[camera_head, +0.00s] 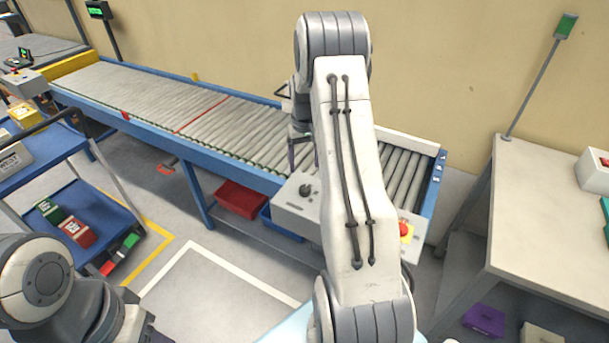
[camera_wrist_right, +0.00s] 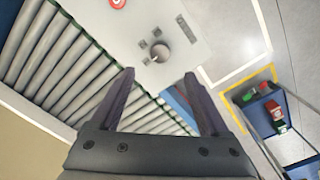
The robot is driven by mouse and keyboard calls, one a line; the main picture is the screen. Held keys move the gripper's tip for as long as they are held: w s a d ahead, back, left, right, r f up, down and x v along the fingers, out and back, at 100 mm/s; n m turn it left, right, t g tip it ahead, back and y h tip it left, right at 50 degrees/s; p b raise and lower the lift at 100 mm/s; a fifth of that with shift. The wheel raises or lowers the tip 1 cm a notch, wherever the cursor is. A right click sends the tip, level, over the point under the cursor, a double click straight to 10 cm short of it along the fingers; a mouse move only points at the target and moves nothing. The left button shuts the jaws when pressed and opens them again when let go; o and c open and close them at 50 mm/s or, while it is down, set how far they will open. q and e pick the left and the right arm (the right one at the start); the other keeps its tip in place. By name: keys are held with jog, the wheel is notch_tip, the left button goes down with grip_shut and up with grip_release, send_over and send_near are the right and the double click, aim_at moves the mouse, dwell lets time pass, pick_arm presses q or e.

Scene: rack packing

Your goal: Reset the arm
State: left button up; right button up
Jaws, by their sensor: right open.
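My right arm rises across the middle of the head view, and its gripper (camera_head: 301,152) hangs over the roller conveyor (camera_head: 235,122), partly hidden behind the arm. In the right wrist view the right gripper (camera_wrist_right: 158,95) is open, with its two dark fingers apart and nothing between them. A grey control box with a black knob (camera_wrist_right: 160,53) lies beyond the fingertips. My left arm shows at the lower left of the head view; its gripper is out of the frame.
A control box (camera_head: 298,205) with a red button (camera_head: 405,230) stands at the conveyor's front edge. A blue cart (camera_head: 100,213) holding boxes is at the left. A pale table (camera_head: 545,225) is at the right. Red (camera_head: 241,198) and blue bins sit under the conveyor.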

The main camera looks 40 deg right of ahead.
jog(key=shift+r, duration=0.4)
